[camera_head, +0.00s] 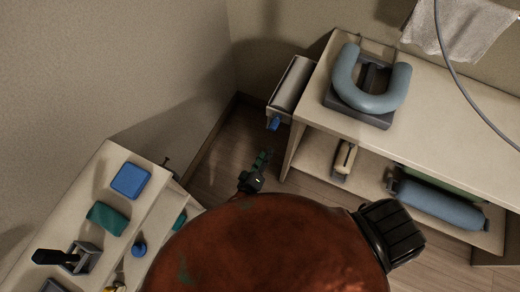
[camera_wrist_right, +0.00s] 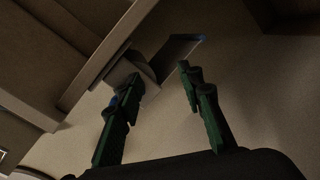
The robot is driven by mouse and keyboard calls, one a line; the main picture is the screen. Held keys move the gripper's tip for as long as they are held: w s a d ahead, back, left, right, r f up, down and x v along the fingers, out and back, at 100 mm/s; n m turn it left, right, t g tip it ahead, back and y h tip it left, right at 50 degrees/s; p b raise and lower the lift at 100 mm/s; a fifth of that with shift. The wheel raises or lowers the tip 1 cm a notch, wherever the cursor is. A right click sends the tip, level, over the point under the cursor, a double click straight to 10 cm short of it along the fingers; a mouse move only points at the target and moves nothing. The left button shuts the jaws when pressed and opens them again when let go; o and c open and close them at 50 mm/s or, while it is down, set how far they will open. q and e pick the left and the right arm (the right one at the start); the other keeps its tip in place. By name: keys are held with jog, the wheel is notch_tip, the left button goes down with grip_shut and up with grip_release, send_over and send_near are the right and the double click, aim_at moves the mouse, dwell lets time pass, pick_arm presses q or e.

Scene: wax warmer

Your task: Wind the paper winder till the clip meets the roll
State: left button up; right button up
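The paper winder (camera_head: 292,84) is mounted at the left end of the treatment bench, with a pale roll lying in it. A blue knob (camera_head: 274,123) sits at its near end. My right gripper (camera_head: 264,157) has green fingers and is below the knob, apart from it in the head view. In the right wrist view, the fingers (camera_wrist_right: 159,77) are spread with a gap between them. A pale block (camera_wrist_right: 124,73) shows behind the left finger, with a bit of blue beside that finger; contact cannot be told. I cannot make out the clip. My left gripper is not in view.
The bench (camera_head: 447,120) carries a blue U-shaped cushion (camera_head: 372,94). A lower shelf holds a blue bolster (camera_head: 440,203). A shelf unit at left holds a blue box (camera_head: 130,181) and a green cloth (camera_head: 107,218). Open floor lies between the units.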

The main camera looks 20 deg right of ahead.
aim_at(272, 130)
notch_tip(272, 130, up, 10)
jog(key=s+a+m+t+h, duration=0.1)
jog(key=a+m+h, duration=0.1)
jog(key=m, duration=0.1)
jog(key=shift+r+x, duration=0.2)
jog(key=shift+x, duration=3.85)
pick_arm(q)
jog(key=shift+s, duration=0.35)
pick_arm(e)
jog(key=shift+d, duration=0.1)
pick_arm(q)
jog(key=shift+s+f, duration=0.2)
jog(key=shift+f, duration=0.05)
pick_arm(e)
jog(key=shift+w+d, duration=0.1)
jog(key=shift+d, duration=0.05)
jog(key=shift+r, duration=0.1)
jog(key=shift+c, duration=0.2)
grip_shut()
